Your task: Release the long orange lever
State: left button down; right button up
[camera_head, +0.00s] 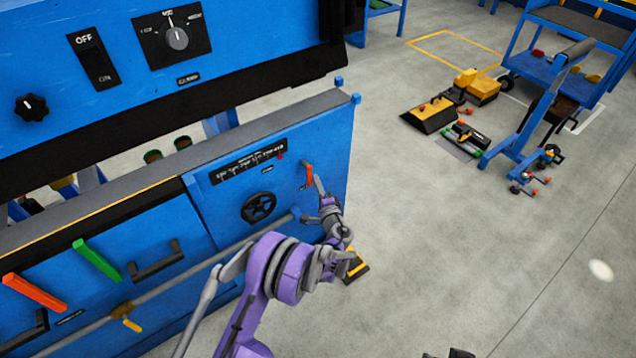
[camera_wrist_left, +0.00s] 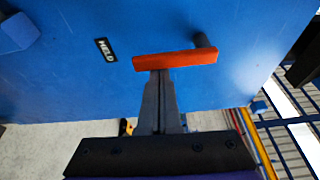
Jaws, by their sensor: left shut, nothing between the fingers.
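The orange lever (camera_head: 309,174) is on the right end of the blue front panel. In the left wrist view it is a straight orange bar (camera_wrist_left: 176,60) lying nearly level, with a dark pivot at its right end and a label reading HELD to its left. My left gripper (camera_head: 319,184) is shut and empty at the lever. In the left wrist view its closed fingertips (camera_wrist_left: 159,76) are just below the bar's left half; whether they touch it I cannot tell. A small dark part at the head view's bottom edge may be my right gripper.
A black handwheel (camera_head: 258,208) and a grey rail are left of the lever. A larger orange handle (camera_head: 35,292) and a green handle (camera_head: 97,261) are farther left. A blue cart (camera_head: 560,70) and tools are on the floor behind right.

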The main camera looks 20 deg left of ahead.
pick_arm(q)
jog(key=shift+s+a+f+m, duration=0.1)
jog(key=shift+s+a+m, duration=0.15)
jog(key=shift+m, duration=0.25)
jog(key=m, duration=0.1)
jog(key=s+a+m+g+b, duration=0.1)
jog(key=shift+s+m, duration=0.15)
jog(key=shift+m, duration=0.15)
jog(key=s+a+r+m+g+y+b, duration=0.1)
jog(key=s+a+r+m+g, duration=0.1)
jog(key=m, duration=0.7)
notch_tip(320, 180, up, 2)
jog(key=s+g, duration=0.1)
jog(key=g, duration=0.1)
jog(key=shift+s+a+g, duration=0.35)
jog(key=shift+a+g, duration=0.05)
jog(key=shift+r, duration=0.25)
jog(key=shift+f, duration=0.1)
